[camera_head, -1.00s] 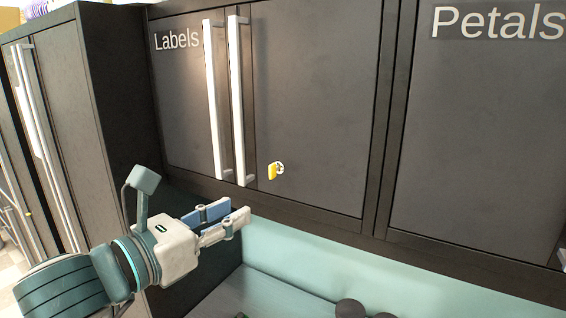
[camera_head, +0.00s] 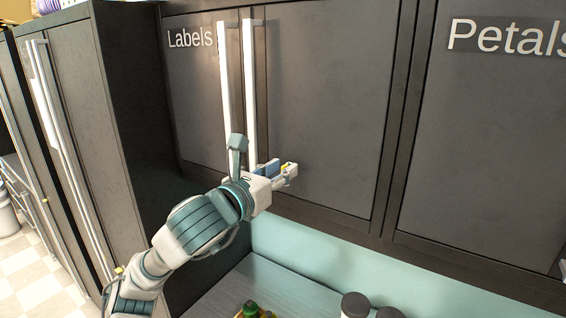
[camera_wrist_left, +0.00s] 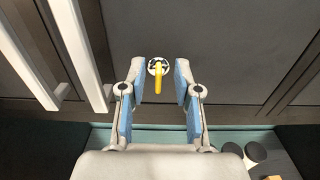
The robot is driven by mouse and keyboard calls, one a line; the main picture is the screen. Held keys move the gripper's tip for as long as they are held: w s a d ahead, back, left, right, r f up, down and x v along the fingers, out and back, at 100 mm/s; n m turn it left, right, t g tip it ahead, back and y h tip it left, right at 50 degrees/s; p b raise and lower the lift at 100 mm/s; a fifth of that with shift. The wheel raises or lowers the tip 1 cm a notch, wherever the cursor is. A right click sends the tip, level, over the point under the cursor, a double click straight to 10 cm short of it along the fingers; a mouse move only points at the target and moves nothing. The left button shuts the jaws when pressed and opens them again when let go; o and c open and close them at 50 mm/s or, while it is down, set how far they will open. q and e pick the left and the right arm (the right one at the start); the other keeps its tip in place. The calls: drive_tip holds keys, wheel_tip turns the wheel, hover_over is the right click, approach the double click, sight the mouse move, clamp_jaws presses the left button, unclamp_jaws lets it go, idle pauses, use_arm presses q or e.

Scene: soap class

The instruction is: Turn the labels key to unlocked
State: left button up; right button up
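The yellow labels key (camera_wrist_left: 158,85) sits in a round lock plate (camera_wrist_left: 157,66) on the dark Labels cabinet door (camera_head: 325,110). In the left wrist view the key's grip hangs downward, roughly vertical. My left gripper (camera_wrist_left: 160,85) is open, with one blue-padded finger on each side of the key and a gap on both sides. In the head view the left gripper (camera_head: 284,170) is at the lock, and only a bit of yellow shows between its fingers. My right gripper is not in view.
Two long white handles (camera_head: 249,95) run down the Labels doors just left of the gripper. A Petals cabinet door (camera_head: 490,140) is at the right. Below is a counter (camera_head: 285,285) with dark round-topped items (camera_head: 355,305) and a green-topped item (camera_head: 250,309).

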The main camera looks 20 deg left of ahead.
use_arm(q)
drive_tip(key=shift+w+a+f, duration=0.15)
drive_tip(key=shift+w+a, duration=0.35)
drive_tip(key=shift+w, duration=0.05)
drive_tip(key=shift+d, duration=0.25)
drive_tip(key=shift+c, duration=0.2)
drive_tip(key=shift+d, duration=0.35)
clamp_jaws()
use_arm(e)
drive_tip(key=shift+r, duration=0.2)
use_arm(q)
drive_tip(key=shift+a, duration=0.25)
